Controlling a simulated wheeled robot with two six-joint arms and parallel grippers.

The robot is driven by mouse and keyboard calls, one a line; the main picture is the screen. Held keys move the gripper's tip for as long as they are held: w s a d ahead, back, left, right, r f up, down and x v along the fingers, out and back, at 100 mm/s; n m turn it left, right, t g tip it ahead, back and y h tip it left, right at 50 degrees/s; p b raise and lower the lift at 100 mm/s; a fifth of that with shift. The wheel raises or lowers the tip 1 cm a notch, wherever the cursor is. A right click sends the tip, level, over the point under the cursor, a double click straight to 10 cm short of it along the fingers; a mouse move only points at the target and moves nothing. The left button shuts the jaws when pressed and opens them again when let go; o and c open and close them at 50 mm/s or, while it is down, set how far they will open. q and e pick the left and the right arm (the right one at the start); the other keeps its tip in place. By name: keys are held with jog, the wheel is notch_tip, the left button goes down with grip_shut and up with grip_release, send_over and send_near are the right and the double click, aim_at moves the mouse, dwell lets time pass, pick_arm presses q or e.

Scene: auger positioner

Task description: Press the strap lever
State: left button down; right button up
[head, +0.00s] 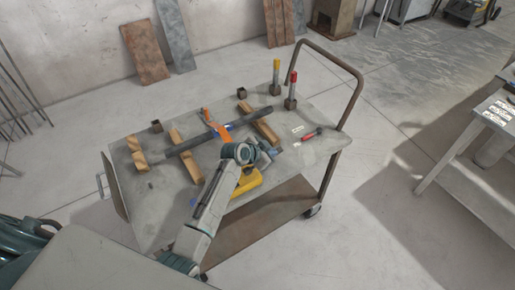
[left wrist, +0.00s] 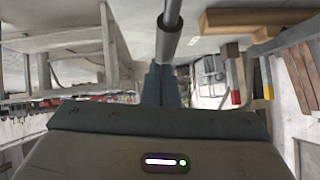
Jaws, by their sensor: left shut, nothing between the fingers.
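A dark pipe-like auger (head: 205,142) lies across wooden blocks on the cart top. An orange strap (head: 212,122) crosses it, with a small blue part (head: 226,128) beside the orange; I cannot tell for sure which part is the lever. My left gripper (head: 270,152) is over the cart, right of and nearer than the strap, partly hidden by its own wrist. In the left wrist view its fingers (left wrist: 160,85) are shut and empty, and a grey rod (left wrist: 170,38) shows just beyond them. The strap cannot be made out there. My right gripper is not in view.
The metal cart (head: 307,155) holds wooden blocks (head: 187,158), a yellow object (head: 247,184) near my wrist, a red-handled tool (head: 308,137) and upright posts with red (head: 293,77) and yellow (head: 276,65) tops. A cart handle (head: 357,90) rises at the right.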

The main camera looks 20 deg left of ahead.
pick_arm(q)
jog(key=w+d+r+b+v, duration=0.1)
jog(key=b+v, duration=0.1)
jog(key=v, duration=0.9)
jog(key=shift+s+r, duration=0.15)
jog(key=shift+r, duration=0.3)
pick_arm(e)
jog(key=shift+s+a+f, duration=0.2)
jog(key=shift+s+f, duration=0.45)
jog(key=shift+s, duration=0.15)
pick_arm(q)
jog(key=shift+s, duration=0.15)
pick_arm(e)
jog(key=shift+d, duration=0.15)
